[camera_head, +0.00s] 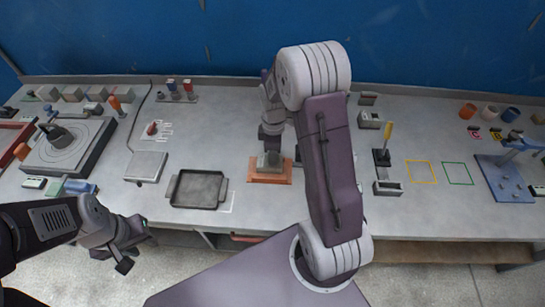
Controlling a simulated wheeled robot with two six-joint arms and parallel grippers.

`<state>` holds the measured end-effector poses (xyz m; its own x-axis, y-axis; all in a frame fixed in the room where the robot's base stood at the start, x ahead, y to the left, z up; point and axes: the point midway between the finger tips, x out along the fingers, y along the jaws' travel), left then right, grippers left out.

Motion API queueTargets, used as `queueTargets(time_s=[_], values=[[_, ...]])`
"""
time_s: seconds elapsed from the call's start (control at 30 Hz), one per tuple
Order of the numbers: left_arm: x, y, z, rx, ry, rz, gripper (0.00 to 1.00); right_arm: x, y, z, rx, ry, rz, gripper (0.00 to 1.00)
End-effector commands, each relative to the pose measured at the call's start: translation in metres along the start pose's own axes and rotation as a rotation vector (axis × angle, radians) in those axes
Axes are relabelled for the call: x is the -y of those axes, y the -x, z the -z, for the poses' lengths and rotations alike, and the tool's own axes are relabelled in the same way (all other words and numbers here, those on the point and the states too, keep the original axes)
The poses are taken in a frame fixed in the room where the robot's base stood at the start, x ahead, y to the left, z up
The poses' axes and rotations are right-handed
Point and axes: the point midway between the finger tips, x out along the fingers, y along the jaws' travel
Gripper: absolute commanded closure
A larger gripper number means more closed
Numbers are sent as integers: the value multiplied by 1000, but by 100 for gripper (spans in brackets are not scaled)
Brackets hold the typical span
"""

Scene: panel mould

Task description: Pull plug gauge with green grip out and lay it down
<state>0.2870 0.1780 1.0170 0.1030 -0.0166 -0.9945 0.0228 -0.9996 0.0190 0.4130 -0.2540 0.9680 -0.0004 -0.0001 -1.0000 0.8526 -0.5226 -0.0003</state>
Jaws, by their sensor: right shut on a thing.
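My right gripper (270,146) points down over a grey block (268,161) on an orange-brown base plate (270,178) near the middle of the bench. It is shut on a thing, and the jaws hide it. I see no green grip; the plug gauge with green grip seems to be what the jaws hold, standing at the grey block. Whether its pin is still in the block cannot be told. A green outline (458,173) is marked on the bench to the right and is empty. My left gripper (130,252) hangs open and empty off the bench's front edge.
A yellow-handled tool (387,132) stands in a dark block, with an empty yellow outline (421,172) beside it. A dark tray (199,189) lies left of the plate. A blue fixture (505,180) stands at far right. My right arm hides part of the bench.

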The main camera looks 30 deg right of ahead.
Motion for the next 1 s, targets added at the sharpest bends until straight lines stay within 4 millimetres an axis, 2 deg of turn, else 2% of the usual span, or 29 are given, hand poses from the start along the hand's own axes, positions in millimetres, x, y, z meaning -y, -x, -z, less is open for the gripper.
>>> queueTargets(time_s=[0.1, 1.0], values=[[0, 11, 1, 0, 0, 0, 64, 0, 12, 0, 0, 0, -1, 100], [-1, 62, 6, 0, 0, 0, 64, 0, 66, 0, -1, 0, -1, 100]])
